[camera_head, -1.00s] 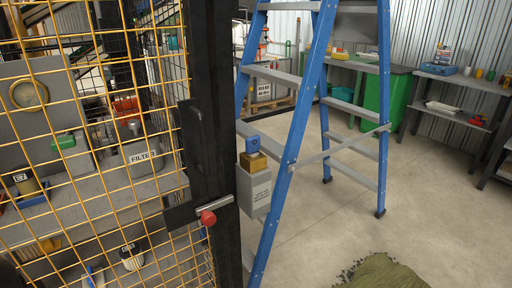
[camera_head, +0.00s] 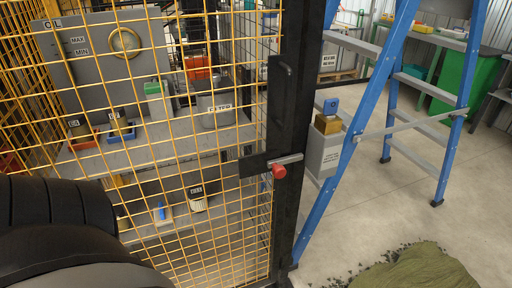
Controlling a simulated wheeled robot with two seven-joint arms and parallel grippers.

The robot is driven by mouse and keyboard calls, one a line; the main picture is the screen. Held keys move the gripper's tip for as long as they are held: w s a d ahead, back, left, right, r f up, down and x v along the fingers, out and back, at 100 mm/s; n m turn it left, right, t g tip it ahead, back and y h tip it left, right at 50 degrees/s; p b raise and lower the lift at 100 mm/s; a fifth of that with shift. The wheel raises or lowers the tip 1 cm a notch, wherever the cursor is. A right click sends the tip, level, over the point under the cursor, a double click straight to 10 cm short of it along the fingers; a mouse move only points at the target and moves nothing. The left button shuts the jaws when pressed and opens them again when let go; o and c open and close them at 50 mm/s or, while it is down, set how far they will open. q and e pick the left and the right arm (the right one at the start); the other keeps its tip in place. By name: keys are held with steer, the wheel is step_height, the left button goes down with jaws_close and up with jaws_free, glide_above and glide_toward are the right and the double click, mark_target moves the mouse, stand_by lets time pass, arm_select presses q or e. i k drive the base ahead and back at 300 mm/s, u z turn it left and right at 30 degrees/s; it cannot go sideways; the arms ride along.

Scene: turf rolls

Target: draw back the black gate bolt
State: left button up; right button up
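The gate bolt is a grey bar with a red knob (camera_head: 279,171), on a black plate (camera_head: 253,166) at the edge of the yellow mesh gate (camera_head: 150,100). The bar reaches right across the dark gate post (camera_head: 291,120). A black handle plate sits above it on the post. A dark rounded shape, most likely part of my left arm, fills the lower left corner in front of the mesh. Neither gripper's fingers are in view.
A grey box with a brass padlock (camera_head: 328,125) and blue tag hangs right of the post. A blue stepladder (camera_head: 372,85) stands close behind it. A green heap (camera_head: 420,268) lies on the floor at lower right. Behind the mesh is a bench with a filter housing (camera_head: 215,110).

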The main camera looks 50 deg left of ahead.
mark_target(279, 172)
steer(key=u, duration=1.5)
steer(key=i, duration=0.4)
steer(key=z, duration=0.45)
